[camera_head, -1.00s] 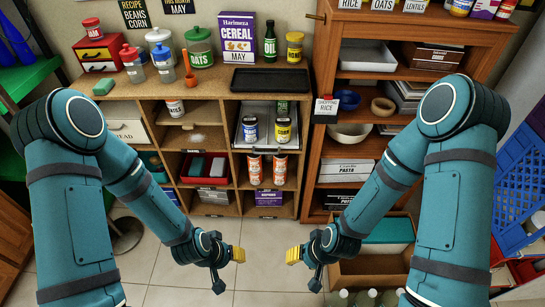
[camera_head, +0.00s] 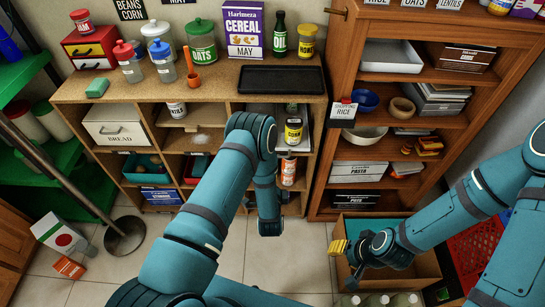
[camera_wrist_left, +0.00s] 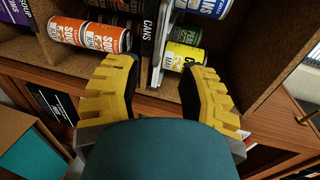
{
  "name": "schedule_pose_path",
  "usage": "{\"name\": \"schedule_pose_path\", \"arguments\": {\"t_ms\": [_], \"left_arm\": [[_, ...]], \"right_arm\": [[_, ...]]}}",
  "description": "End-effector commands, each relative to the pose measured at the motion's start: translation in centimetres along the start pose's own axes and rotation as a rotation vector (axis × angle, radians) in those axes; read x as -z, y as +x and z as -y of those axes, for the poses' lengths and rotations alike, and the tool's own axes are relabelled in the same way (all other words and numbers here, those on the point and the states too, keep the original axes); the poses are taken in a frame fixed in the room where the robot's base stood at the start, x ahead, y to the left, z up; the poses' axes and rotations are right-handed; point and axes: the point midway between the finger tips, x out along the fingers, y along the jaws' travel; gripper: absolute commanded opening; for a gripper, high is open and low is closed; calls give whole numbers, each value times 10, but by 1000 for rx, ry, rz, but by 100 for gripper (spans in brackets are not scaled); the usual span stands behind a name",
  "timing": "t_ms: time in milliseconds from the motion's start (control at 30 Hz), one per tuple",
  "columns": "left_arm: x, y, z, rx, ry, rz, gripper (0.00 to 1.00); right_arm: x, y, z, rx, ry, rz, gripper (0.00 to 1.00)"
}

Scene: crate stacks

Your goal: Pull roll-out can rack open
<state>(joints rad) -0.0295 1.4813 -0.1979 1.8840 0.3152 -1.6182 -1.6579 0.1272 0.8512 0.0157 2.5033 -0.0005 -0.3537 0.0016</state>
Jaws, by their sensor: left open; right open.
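In the left wrist view, the rack's pale front edge (camera_wrist_left: 160,50) lies between the fingers of my left gripper (camera_wrist_left: 157,75), beside a dark CANS label (camera_wrist_left: 148,28). This gripper is open; I cannot tell whether it touches the rack. The head view hides it behind my arm. My right gripper (camera_head: 339,248) is open and empty, in front of the right bookcase.
Orange soup cans (camera_wrist_left: 85,33) stand in the compartment below the rack. A wooden box (camera_head: 428,262) sits on the floor near my right gripper. A round metal stand base (camera_head: 124,237) is on the floor at left. Free floor lies before the shelf unit.

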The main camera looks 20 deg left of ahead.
Motion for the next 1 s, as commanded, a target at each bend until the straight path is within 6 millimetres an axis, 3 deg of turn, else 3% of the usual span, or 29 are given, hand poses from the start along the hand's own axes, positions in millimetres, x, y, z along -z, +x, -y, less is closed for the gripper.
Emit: {"name": "schedule_pose_path", "arguments": {"t_ms": [600,800,1000], "left_arm": [[-1,110,-1,-1,-5,1,41],[0,125,0,-1,-5,1,41],[0,127,0,-3,-4,0,41]], "right_arm": [[3,26,-10,-1,-2,-13,47],[4,29,-11,-1,-2,-16,47],[4,29,-11,-1,-2,-16,47]]}}
